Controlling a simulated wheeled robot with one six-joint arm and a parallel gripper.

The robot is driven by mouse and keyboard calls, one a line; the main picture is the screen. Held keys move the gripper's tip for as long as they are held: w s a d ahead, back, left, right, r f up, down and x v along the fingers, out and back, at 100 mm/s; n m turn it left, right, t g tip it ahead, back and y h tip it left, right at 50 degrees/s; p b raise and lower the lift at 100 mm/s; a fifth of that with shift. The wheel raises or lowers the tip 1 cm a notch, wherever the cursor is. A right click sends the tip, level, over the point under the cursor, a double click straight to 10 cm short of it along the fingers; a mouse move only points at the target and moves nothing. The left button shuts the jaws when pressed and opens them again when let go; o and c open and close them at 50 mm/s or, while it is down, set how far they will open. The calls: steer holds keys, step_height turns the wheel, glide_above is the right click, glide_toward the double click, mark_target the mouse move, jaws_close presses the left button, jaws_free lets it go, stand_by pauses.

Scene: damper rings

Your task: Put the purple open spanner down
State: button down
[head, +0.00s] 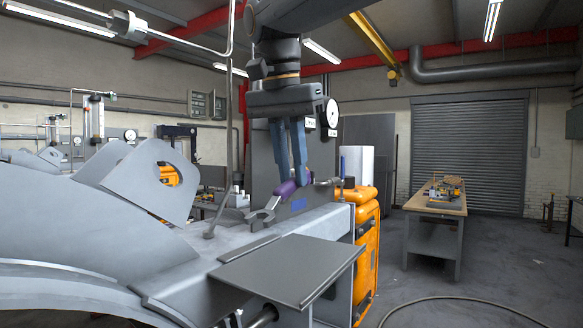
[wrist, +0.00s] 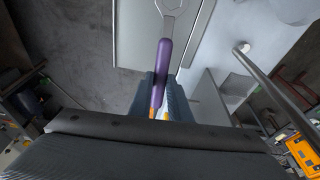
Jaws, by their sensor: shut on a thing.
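My gripper (head: 291,180) has two blue-grey fingers and is shut on the purple open spanner (head: 285,189). In the head view the spanner's grey open jaw (head: 262,216) points down and to the left, above the grey machine bench. In the wrist view the purple handle (wrist: 163,70) runs up from between the fingers (wrist: 160,98), with the grey jaw end at the top edge. A flat grey plate (head: 290,268) juts out at the front of the bench. I cannot tell the exact gap between the spanner and the surface below.
A grey upright panel with a gauge (head: 332,113) stands behind my gripper. A thin rod (head: 222,180) rises to the left. Orange cabinets (head: 366,235) stand right of the bench. A wooden-topped table (head: 436,200) with items is farther right. The flat plate looks bare.

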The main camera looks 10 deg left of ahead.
steer(key=shift+r, duration=0.15)
steer(key=shift+r+p, duration=0.1)
steer(key=shift+p, duration=0.3)
steer(key=shift+s+a+b+x, duration=0.1)
steer(key=shift+s+b+x, duration=0.15)
steer(key=shift+b+x, duration=0.6)
steer(key=shift+s+a+b+x, duration=0.1)
steer(key=shift+s+b+x, duration=0.25)
steer(key=shift+x, duration=0.95)
steer(key=shift+s+a+b+x, duration=0.1)
steer(key=shift+b+x, duration=0.55)
steer(key=shift+x, duration=0.4)
steer(key=shift+f, duration=0.25)
steer(key=shift+w+d+f+g+p, duration=0.1)
steer(key=shift+w+f+g+p, duration=0.25)
steer(key=shift+p, duration=0.45)
steer(key=shift+f+p, duration=0.25)
steer(key=shift+p, duration=0.25)
steer(key=shift+w+f+g+y, duration=0.15)
steer(key=shift+f+g+y, duration=0.15)
steer(key=shift+g, duration=0.15)
steer(key=shift+w+d+f+g+p, duration=0.1)
steer(key=shift+w+f+g+p, duration=0.2)
steer(key=shift+p, duration=0.65)
